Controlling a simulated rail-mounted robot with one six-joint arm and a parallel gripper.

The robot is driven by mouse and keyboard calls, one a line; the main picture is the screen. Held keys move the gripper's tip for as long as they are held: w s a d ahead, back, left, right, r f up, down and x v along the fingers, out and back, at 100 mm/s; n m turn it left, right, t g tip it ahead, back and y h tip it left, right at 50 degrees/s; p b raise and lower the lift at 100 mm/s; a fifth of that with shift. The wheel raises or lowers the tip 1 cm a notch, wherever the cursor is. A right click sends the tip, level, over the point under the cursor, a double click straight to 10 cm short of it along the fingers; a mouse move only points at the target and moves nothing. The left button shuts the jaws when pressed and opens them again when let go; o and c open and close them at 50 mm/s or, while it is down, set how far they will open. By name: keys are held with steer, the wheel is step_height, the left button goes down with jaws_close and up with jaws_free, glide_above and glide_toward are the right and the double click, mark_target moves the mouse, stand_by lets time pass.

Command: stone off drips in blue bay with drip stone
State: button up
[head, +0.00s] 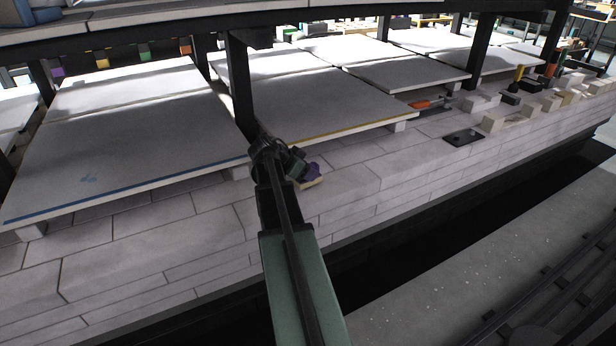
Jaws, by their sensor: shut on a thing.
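The blue bay is the near-left pale kiln shelf (130,150) with a blue stripe along its front edge. My gripper (298,168) is right of this shelf's front corner, low over the brick deck. It is shut on a small tan block with a purple part (312,173), which appears to be the drip stone. My arm and gripper hide part of it, and the fingertips are not clear.
A dark post (240,85) stands between the blue bay and the yellow-striped shelf (310,105). An upper deck (150,22) hangs over the back. A black plate (463,137), an orange-handled tool (428,104) and several loose bricks (495,122) lie at right. The front brick ledge is clear.

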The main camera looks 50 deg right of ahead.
mark_target(314, 164)
steer(key=shift+r+p, duration=1.5)
steer(key=shift+r, duration=0.25)
step_height(314, 164, up, 31)
steer(key=p, duration=3)
steer(key=shift+f+p, duration=0.15)
steer(key=shift+p, duration=0.2)
